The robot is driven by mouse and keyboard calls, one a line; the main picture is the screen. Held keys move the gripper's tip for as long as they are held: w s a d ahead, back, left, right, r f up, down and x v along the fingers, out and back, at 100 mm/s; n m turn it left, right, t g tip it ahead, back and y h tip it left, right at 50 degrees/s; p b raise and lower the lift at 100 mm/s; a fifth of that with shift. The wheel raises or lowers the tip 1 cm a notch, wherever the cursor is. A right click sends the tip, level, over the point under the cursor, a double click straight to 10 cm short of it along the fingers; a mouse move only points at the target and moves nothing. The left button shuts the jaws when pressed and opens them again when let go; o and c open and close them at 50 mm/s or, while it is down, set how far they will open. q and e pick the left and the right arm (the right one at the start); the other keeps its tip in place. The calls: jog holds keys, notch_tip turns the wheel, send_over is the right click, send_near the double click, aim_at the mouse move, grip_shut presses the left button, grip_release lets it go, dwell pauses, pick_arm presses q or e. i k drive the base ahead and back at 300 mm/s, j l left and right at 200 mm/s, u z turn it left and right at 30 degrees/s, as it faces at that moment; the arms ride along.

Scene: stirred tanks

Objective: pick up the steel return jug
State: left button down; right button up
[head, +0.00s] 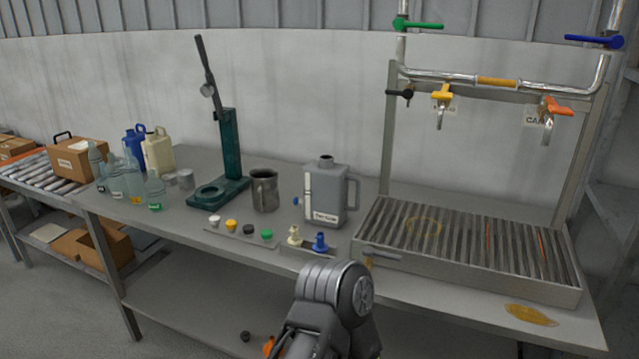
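The steel return jug (265,190) looks like the dark grey metal jug with a side handle, standing upright on the workbench near its middle. It stands right of the green press and left of a grey canister, apart from both. A grey joint of one of my arms (335,290) shows at the bottom centre, in front of the bench's front edge. I cannot see either gripper's fingers, and nothing is seen touching the jug.
The green press (230,150), the grey canister (338,205) and a row of coloured caps (248,231) surround the jug. Bottles (117,180) stand at left. A slatted drain tray (380,256) under pipes and taps fills the right. An amber puddle (530,315) lies at front right.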

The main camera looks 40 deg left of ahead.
aim_at(264, 180)
jog(key=u, duration=1.75)
jog(key=j+z, duration=0.1)
jog(key=z, duration=0.6)
jog(key=j+z, duration=0.5)
jog(key=j, duration=0.2)
jog(key=j+z, duration=0.5)
jog(key=j, duration=0.25)
jog(key=k+j, duration=0.1)
jog(key=j, duration=0.45)
jog(key=k+j, duration=0.1)
jog(key=j, duration=0.4)
jog(key=z, duration=0.05)
